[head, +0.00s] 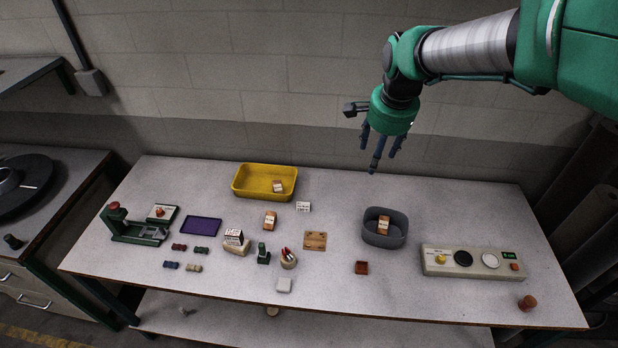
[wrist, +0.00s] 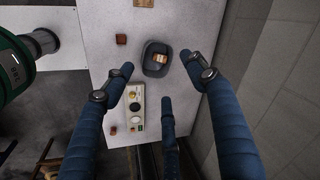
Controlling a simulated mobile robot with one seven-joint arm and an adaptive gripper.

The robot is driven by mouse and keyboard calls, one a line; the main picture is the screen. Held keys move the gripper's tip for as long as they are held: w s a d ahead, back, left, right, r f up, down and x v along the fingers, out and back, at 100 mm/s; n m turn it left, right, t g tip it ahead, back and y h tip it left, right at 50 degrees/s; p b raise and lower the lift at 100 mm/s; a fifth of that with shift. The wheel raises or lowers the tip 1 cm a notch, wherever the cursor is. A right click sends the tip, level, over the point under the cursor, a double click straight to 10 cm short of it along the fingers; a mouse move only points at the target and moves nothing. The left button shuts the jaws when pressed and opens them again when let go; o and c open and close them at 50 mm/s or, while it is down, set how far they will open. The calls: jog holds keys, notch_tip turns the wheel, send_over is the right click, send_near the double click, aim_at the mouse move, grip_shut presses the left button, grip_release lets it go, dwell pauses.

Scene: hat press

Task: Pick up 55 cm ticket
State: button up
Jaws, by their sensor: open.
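My gripper (head: 382,150) is open and empty, high above the back of the table, with its three blue fingers spread. In the wrist view my gripper (wrist: 160,78) looks down on the table with nothing between its fingers. I cannot tell which item is the 55 cm ticket, as the print is too small to read. A small white printed card (head: 303,206) lies near the yellow tray. White printed cards (head: 233,236) stand in a pale holder left of centre. A tan labelled block (head: 384,224) sits in the grey bin (head: 369,238); the bin also shows in the wrist view (wrist: 149,66).
A yellow tray (head: 240,186) with a labelled block stands at the back. A control box (head: 440,262) with buttons is at right. A green press-like device (head: 128,228) and purple pad (head: 201,226) are at left. Small stamps and blocks crowd the middle; the back right is clear.

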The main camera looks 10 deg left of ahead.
jog(key=w+a+f+m+g+p, duration=0.1)
jog(key=w+a+f+m+p, duration=0.15)
jog(key=w+a+f, duration=0.5)
jog(key=m+g+p, duration=0.2)
jog(key=m+p, duration=0.1)
jog(key=m, duration=0.4)
send_over(303, 205)
notch_tip(303, 205, down, 23)
jog(key=shift+f+h, duration=0.2)
jog(key=shift+h, duration=0.1)
jog(key=shift+w+f, duration=0.1)
jog(key=shift+f+p, duration=0.4)
jog(key=shift+f, duration=3.8)
jog(key=shift+f, duration=0.15)
jog(key=shift+f+p, duration=0.3)
jog(key=shift+f, duration=2.2)
